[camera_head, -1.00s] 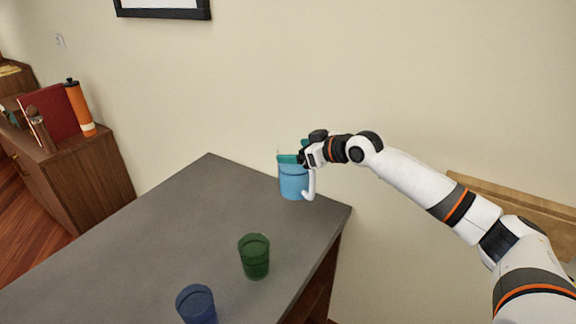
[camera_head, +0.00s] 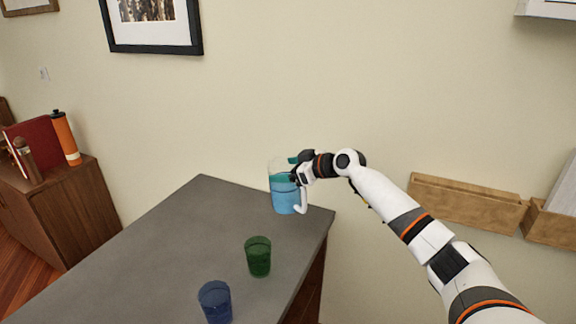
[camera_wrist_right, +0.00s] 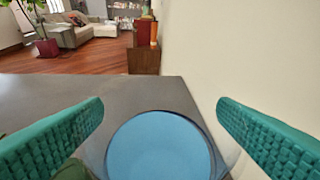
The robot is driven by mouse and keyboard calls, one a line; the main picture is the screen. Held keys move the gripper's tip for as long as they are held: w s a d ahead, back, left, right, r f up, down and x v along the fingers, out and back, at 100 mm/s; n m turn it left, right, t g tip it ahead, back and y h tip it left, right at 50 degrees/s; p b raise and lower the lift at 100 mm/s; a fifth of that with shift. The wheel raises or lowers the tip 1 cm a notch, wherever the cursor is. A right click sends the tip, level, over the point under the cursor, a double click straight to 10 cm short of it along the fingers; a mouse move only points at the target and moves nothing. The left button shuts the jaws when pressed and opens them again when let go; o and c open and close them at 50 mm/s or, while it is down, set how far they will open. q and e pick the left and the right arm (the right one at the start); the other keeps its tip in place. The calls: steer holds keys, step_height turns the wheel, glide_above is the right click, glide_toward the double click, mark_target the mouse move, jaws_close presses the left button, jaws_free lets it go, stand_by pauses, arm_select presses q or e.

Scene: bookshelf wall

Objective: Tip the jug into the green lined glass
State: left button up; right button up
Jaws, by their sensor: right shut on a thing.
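A clear jug (camera_head: 284,200) with blue content and a white handle is upright at the back right of the grey table. I cannot tell whether its base touches the tabletop. My right gripper (camera_head: 297,170) is shut on the jug near its upper part. In the right wrist view, the teal fingers flank the jug (camera_wrist_right: 160,150), whose round blue surface shows from above. The green glass (camera_head: 258,258) stands upright on the table, nearer than the jug; a line circles it near the top. My left gripper is not in view.
The table (camera_head: 150,260) also holds a blue glass (camera_head: 215,302) in front and left of the green one. A wall (camera_head: 400,90) rises behind the table. A wooden cabinet (camera_head: 75,215) stands left, with an orange bottle (camera_head: 65,138) on it. The table's left part is clear.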

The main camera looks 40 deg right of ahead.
steer(key=shift+n+t+h, duration=0.3)
steer(key=shift+n+h, duration=0.2)
steer(key=shift+n, duration=0.4)
steer(key=a+f, duration=0.1)
steer(key=s+a+f+p, duration=0.1)
steer(key=a, duration=0.1)
steer(key=shift+s+f, duration=0.15)
steer(key=shift+f, duration=0.25)
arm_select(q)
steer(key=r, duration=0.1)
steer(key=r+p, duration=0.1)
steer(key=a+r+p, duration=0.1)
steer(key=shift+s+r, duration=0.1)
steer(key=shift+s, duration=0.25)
arm_select(e)
steer(key=a+f+n, duration=0.1)
steer(key=s+a+f+n+t+h, duration=0.1)
steer(key=a, duration=0.1)
steer(key=s+a+f+n+h, duration=0.1)
steer(key=shift+a+f+n+t, duration=0.15)
steer(key=shift+a+n+t, duration=0.15)
steer(key=shift+n, duration=0.1)
steer(key=shift+d+f, duration=0.1)
steer(key=shift+f, duration=0.15)
